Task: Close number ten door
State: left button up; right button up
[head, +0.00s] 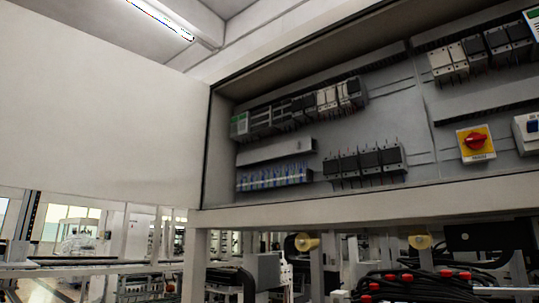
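A large pale cabinet door (100,110) stands open at the left, joined at its right edge to an open electrical cabinet (300,214). No number ten shows on the door, so I cannot tell which number it has. Inside the cabinet are rows of breakers and contactors (365,163), a blue terminal row (273,178) and a red rotary switch on a yellow plate (476,142). Neither of my grippers is in the head view.
Below the cabinet are a frame post (196,262), a bundle of black cables with red ends (420,284) and yellow round knobs (306,242). Rails and machines fill the background at lower left. A ceiling lamp (160,18) hangs above.

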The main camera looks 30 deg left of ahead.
aim_at(82, 113)
jog(key=j, duration=1.1)
jog(key=j+z, duration=0.1)
jog(key=j, duration=0.35)
jog(key=k+j+z, duration=0.1)
jog(key=j, duration=0.3)
jog(key=k+j+z, duration=0.1)
jog(key=j, duration=0.35)
jog(key=k+j+z, duration=0.1)
jog(key=j, duration=0.3)
jog(key=k+j+z, duration=0.15)
jog(key=j, duration=0.25)
jog(key=k+j+z, duration=0.1)
jog(key=j, duration=0.35)
jog(key=k+j+z, duration=0.2)
jog(key=k+j, duration=0.25)
jog(key=j, duration=0.25)
jog(key=k+j+z, duration=0.2)
jog(key=k+j, duration=0.35)
jog(key=k+j+z, duration=0.1)
jog(key=k+j, duration=0.5)
jog(key=j, duration=0.1)
